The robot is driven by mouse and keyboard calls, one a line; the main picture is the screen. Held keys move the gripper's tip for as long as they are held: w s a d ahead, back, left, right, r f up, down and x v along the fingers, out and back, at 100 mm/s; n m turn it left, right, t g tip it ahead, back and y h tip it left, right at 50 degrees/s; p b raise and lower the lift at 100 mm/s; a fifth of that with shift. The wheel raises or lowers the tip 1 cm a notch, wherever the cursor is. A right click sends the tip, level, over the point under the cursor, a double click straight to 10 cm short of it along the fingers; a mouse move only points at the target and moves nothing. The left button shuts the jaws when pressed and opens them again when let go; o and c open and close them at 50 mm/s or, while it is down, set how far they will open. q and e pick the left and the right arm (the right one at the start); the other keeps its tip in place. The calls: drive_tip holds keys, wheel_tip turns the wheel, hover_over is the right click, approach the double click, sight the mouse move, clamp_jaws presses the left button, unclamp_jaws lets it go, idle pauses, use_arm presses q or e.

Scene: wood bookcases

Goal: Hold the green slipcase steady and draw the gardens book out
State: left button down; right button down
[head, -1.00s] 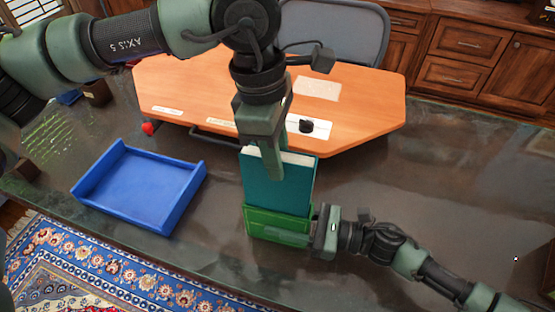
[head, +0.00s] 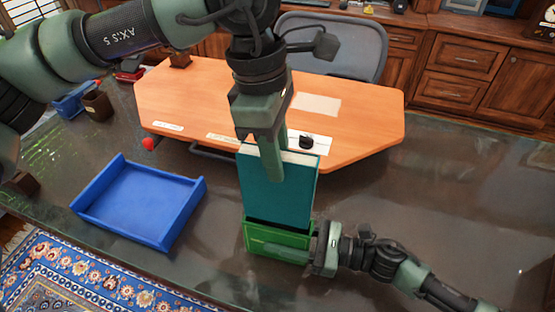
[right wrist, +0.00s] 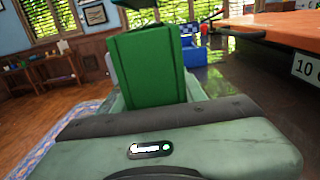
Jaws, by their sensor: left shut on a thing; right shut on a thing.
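The gardens book, teal with pale page edges (head: 298,195), stands upright with most of its height above the green slipcase (head: 262,234). Its lower end is hidden in the slipcase mouth. My left gripper (head: 272,160) comes from above and is shut on the book's upper part, one finger down its front cover. The slipcase stands on the dark counter. My right gripper (head: 290,252) reaches in from the right, shut on the slipcase low down, one finger across its front. In the right wrist view the slipcase's green side (right wrist: 147,70) rises beyond my gripper's body.
An open blue tray (head: 140,200) lies on the counter to the left. An orange board (head: 365,115) with labels and a black knob (head: 306,142) is close behind the book. The dark counter (head: 440,190) is clear at the right.

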use_arm(q)
drive_tip(key=shift+r, duration=0.15)
use_arm(e)
drive_tip(key=c, duration=0.7)
unclamp_jaws()
drive_tip(key=shift+c, duration=0.2)
